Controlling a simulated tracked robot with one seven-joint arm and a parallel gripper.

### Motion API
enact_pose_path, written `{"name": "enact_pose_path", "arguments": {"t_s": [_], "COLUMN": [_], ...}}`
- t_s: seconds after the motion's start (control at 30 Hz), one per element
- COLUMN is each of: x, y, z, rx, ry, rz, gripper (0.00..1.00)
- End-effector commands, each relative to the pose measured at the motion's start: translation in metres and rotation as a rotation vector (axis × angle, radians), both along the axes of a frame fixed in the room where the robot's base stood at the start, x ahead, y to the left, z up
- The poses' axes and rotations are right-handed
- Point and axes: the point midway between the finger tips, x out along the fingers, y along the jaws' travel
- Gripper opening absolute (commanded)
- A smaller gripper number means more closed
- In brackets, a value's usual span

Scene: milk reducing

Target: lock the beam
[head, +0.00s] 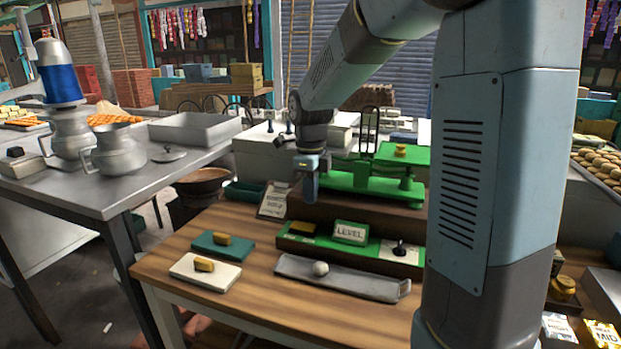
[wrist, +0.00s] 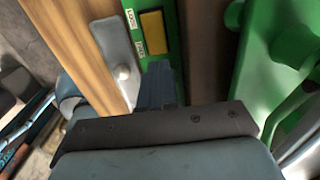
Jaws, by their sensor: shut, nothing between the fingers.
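A green balance scale (head: 375,182) with a beam stands on a dark wooden base at the back of the table. In front of it lies a green strip board (head: 318,247) with a yellow block (head: 301,228), small white labels, a "LEVEL" sign (head: 350,231) and a black knob (head: 399,247). My gripper (head: 311,198) is shut and empty, upright above and behind the yellow block.
A grey tray (head: 372,286) with a pale ball (head: 320,268) lies in front of the strip. A teal pad (head: 222,252) and a white pad (head: 208,277), each with a yellow block, lie left. A printed card (head: 273,201) leans behind. My arm hides the table's right side.

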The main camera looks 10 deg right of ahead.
Motion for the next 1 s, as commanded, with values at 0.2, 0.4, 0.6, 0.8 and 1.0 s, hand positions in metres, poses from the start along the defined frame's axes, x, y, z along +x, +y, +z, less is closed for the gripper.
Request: {"name": "enact_pose_path", "arguments": {"t_s": [0.2,0.4,0.6,0.8,1.0], "x": [-0.001,0.000,0.000,0.000,-0.001], "y": [0.000,0.000,0.000,0.000,0.004], "z": [-0.038,-0.060,-0.067,-0.068,-0.069], "rx": [0.000,0.000,-0.001,0.000,0.010], "ry": [0.004,0.001,-0.001,-0.001,-0.005], "rz": [0.000,0.000,0.000,0.000,0.007], "gripper": [0.00,0.00,0.00,0.00,0.00]}}
